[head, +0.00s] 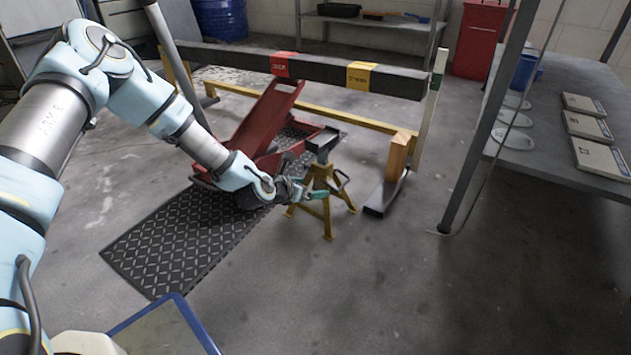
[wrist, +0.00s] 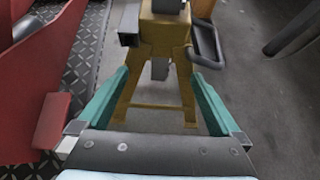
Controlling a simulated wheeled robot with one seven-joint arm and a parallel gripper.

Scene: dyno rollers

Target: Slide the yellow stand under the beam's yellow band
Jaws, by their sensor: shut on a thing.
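The yellow stand (head: 322,205) is upright on the floor, with a dark saddle on top and a dark handle at its right side. It is on the near side of the beam (head: 325,72), below and left of the beam's yellow band (head: 361,76) in the head view. My gripper (head: 312,192) reaches it from the left and is shut on it. In the wrist view, the teal fingers lie on either side of the stand's legs (wrist: 160,98). The stand's saddle is cut off at the top there.
A red floor jack (head: 262,125) stands left of the stand under the beam's red band (head: 280,65), on a black mat (head: 180,235). A wooden block (head: 396,155) is at the beam's right post. A grey table (head: 545,155) is at right. Floor in front is clear.

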